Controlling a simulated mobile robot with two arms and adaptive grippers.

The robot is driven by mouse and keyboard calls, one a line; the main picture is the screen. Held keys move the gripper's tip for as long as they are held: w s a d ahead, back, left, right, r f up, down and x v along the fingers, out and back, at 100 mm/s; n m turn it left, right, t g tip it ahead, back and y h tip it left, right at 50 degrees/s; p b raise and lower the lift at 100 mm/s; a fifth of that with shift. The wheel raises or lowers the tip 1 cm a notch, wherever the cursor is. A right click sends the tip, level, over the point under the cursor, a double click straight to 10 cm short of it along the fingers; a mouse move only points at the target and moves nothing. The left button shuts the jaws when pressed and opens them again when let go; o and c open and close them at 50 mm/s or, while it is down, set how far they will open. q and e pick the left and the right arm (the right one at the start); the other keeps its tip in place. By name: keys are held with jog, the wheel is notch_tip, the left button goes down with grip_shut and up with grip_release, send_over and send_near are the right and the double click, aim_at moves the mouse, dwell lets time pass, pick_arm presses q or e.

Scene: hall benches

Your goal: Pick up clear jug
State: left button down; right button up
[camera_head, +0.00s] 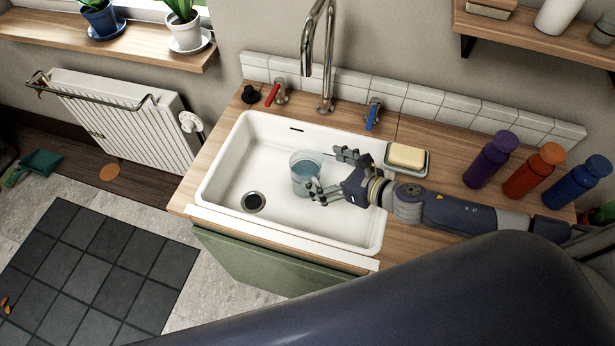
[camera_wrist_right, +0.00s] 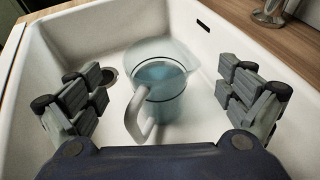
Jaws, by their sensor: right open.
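The clear jug (camera_head: 304,172) stands upright in the white sink (camera_head: 226,160), right of the drain. It looks bluish and see-through, with a pale handle. In the right wrist view the jug (camera_wrist_right: 165,88) is centred ahead, its handle toward me. My right gripper (camera_head: 330,172) is open over the sink, reaching in from the right. Its fingers (camera_wrist_right: 160,95) spread to either side of the jug in the wrist view, with gaps that look clear on both sides. In the head view the fingers overlap the jug's right edge. My left gripper is not in view.
A tall faucet (camera_head: 326,60) rises behind the sink. A soap dish (camera_head: 407,165) with a yellow bar sits at the sink's right edge. Purple (camera_head: 490,160), orange (camera_head: 535,172) and blue (camera_head: 578,183) bottles stand on the counter at right, beyond my right arm.

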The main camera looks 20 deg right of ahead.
aim_at(295, 159)
jog(key=shift+w+a+f, duration=0.1)
jog(key=shift+w+a, duration=0.15)
jog(key=shift+p+x, duration=0.65)
jog(key=shift+x, duration=1.55)
jog(key=shift+s, duration=0.1)
jog(key=c, duration=2.1)
notch_tip(295, 159, up, 10)
jog(key=p, duration=0.2)
